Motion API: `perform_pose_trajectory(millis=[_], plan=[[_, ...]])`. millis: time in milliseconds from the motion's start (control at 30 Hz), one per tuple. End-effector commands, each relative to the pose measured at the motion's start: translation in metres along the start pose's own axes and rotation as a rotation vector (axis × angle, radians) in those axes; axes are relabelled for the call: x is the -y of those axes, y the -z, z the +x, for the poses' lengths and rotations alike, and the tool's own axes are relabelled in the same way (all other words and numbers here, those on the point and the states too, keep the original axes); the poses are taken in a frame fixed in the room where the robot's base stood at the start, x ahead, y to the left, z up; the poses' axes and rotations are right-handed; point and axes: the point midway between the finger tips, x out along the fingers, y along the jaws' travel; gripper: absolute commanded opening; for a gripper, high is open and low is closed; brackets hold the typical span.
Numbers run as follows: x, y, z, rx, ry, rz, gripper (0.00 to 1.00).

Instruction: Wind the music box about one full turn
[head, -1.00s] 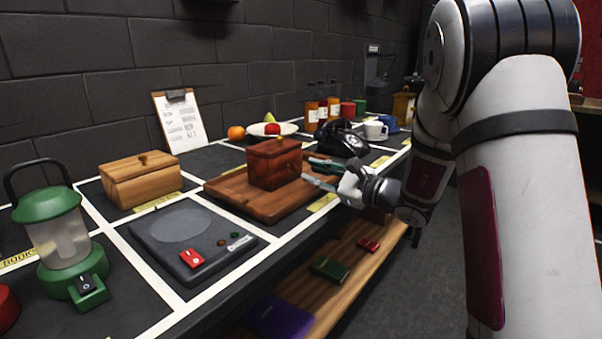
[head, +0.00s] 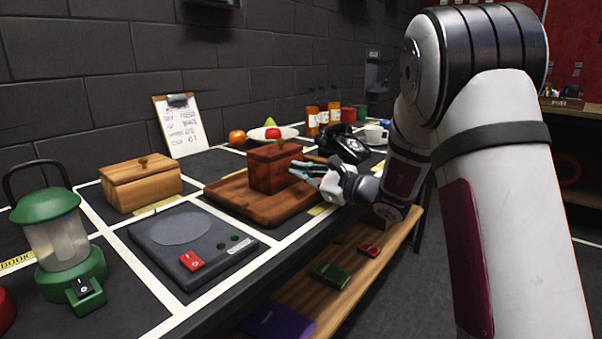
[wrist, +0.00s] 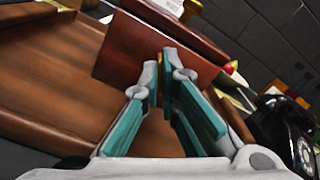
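The music box is a reddish-brown wooden box (head: 272,170) with a lid and small knob, upright on a wooden board (head: 225,196). In the wrist view, its side (wrist: 128,52) lies just ahead of my fingers. A small gold winding key (wrist: 161,58) shows at that side, between my fingertips and mostly hidden by them. My gripper (head: 303,171) is at the box's right side. In the wrist view its teal-padded fingers (wrist: 160,75) are drawn close together at the key and look shut on it. The key's turn angle cannot be made out.
A black telephone (head: 345,146) stands close behind my gripper. A light wooden box (head: 142,186), a dark scale-like device (head: 188,243) and a green lantern (head: 58,240) stand to the left. A fruit plate (head: 287,133) and bottles (head: 312,120) are behind. A lower shelf (head: 345,268) runs below.

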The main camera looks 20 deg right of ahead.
Motion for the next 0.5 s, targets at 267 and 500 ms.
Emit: perform_pose_trajectory(millis=[267, 500], plan=[[0.0002, 0.0, -0.0003, -0.001, -0.001, 0.037, 0.0], [0.0017, -0.0008, -0.0004, -0.001, 0.0, 0.171, 0.0]])
